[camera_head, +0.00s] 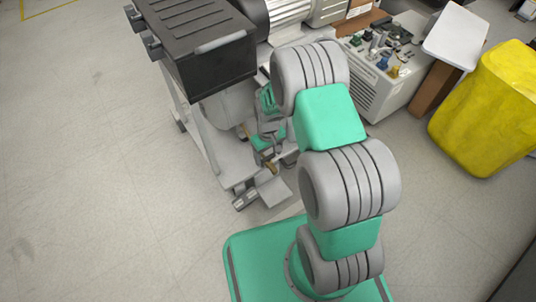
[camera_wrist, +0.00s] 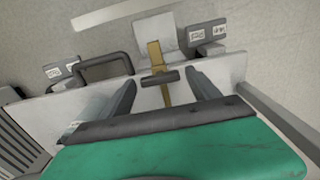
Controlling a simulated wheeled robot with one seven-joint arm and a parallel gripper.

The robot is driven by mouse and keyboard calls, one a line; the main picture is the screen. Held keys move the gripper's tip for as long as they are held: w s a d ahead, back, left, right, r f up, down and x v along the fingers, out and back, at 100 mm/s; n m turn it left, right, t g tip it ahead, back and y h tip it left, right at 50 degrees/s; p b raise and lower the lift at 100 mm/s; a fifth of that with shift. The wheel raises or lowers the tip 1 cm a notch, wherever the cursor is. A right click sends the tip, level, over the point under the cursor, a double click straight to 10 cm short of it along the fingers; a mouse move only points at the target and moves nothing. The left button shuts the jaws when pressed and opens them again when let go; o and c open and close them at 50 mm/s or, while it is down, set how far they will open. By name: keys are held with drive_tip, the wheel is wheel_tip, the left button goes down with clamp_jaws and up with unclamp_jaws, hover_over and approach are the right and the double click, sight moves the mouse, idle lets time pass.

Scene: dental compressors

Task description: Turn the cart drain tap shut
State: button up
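The drain tap shows in the wrist view as a brass body (camera_wrist: 155,55) with a short dark crossbar handle (camera_wrist: 160,78), near the edge of the cart's grey base plate (camera_wrist: 232,66). My gripper (camera_wrist: 161,86) is open, with one dark finger on each side of the tap. The handle lies between the fingertips, with visible gaps on both sides; I cannot tell the depth. In the head view, my gripper (camera_head: 266,146) is low beside the cart (camera_head: 234,168), largely hidden by my arm. A small brass part (camera_head: 271,167) shows just below it.
The cart carries a black ribbed unit (camera_head: 200,45). A black loop handle (camera_wrist: 103,62) and a dark labelled block (camera_wrist: 205,32) flank the tap. A grey box with fittings (camera_head: 378,90) and a yellow bin (camera_head: 488,110) stand right. The floor at left is clear.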

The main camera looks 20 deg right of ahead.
drive_tip(key=c, duration=1.2)
drive_tip(key=shift+m, duration=0.4)
drive_tip(key=m+p, duration=0.2)
drive_tip(key=m, duration=0.1)
drive_tip(key=shift+r+m, duration=0.1)
drive_tip(key=shift+m, duration=0.3)
drive_tip(key=m+p, duration=0.1)
drive_tip(key=m, duration=0.3)
drive_tip(key=shift+m, duration=0.3)
drive_tip(key=m+p, duration=0.1)
drive_tip(key=m, duration=0.3)
drive_tip(key=m+p, duration=0.1)
drive_tip(key=m, duration=0.3)
drive_tip(key=shift+m, duration=0.3)
